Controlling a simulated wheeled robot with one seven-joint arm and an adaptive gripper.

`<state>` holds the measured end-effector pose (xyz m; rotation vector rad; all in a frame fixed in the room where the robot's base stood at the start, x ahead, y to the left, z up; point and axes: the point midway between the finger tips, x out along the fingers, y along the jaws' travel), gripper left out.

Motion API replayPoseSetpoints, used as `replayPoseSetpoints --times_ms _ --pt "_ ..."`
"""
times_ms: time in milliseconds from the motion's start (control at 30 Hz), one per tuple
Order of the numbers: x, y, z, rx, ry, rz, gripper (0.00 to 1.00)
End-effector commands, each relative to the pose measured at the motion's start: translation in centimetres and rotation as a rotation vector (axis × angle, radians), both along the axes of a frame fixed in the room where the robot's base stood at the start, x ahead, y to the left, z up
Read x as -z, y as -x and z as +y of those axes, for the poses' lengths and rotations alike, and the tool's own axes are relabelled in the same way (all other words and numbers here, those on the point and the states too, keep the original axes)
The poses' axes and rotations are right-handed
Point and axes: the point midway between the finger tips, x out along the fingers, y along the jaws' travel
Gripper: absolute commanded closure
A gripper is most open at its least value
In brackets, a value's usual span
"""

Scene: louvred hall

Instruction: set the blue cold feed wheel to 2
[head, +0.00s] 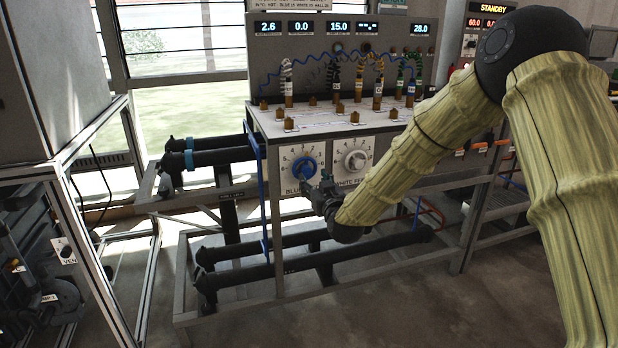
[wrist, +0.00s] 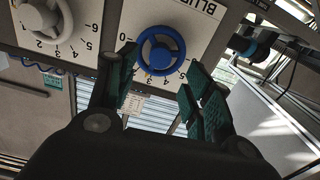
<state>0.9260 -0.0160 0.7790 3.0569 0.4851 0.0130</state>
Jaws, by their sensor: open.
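The blue cold feed wheel (head: 304,168) sits on a white numbered dial plate on the front of the bench. My gripper (head: 322,187) is just in front of and slightly right of the wheel in the head view. In the wrist view my gripper (wrist: 162,78) is open, its green-padded fingers spread either side of the wheel's lower part in the picture. Nothing is held between them.
The white feed wheel (head: 355,160) is close by on the right; it also shows in the wrist view (wrist: 38,17). Displays (head: 339,27) above the bench read 2.6, 0.0, 15.0 and 28.0. Black pipes (head: 215,156) lie left of the bench. A metal frame (head: 95,130) stands at the left.

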Motion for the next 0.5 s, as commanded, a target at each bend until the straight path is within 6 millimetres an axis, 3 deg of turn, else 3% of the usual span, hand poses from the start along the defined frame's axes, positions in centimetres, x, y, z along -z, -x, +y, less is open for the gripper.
replayPoseSetpoints --times_ms 200,500 --pt "0.2 -3.2 1.1 0.0 0.0 -0.001 0.49" --pt "0.1 -5.2 1.7 0.0 -0.001 0.001 0.49"
